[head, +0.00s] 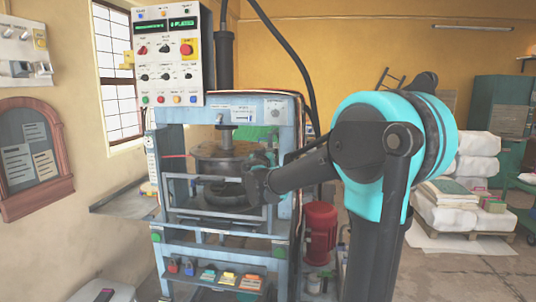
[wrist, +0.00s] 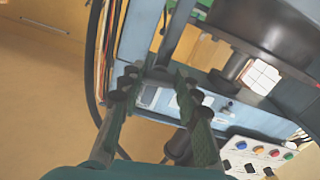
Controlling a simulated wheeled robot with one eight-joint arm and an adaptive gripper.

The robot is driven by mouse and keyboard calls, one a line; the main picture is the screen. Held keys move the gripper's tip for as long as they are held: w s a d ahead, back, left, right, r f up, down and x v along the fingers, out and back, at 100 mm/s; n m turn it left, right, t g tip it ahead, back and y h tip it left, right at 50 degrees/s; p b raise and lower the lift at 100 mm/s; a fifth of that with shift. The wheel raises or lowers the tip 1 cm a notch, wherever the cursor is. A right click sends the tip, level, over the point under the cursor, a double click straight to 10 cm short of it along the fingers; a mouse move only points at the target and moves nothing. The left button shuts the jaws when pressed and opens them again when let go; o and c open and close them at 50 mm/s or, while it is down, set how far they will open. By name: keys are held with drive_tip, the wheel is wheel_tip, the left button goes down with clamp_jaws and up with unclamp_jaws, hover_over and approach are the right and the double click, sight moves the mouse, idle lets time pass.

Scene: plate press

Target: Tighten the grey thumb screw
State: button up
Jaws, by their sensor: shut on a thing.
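In the head view my gripper (head: 262,182) reaches in from the right to the right front of the press (head: 167,115). The screw cannot be made out there, as my arm and gripper lie in front of it.
A control panel (head: 167,58) with buttons stands above the press. A shelf with coloured padlocks and small boxes (head: 228,279) sits low on its front. A red motor (head: 320,225) stands close beside it. White sacks (head: 478,165) lie on a pallet at right.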

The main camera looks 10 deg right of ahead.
drive_tip(key=shift+m, duration=0.9)
drive_tip(key=o, duration=1.1)
drive_tip(key=v, duration=1.2)
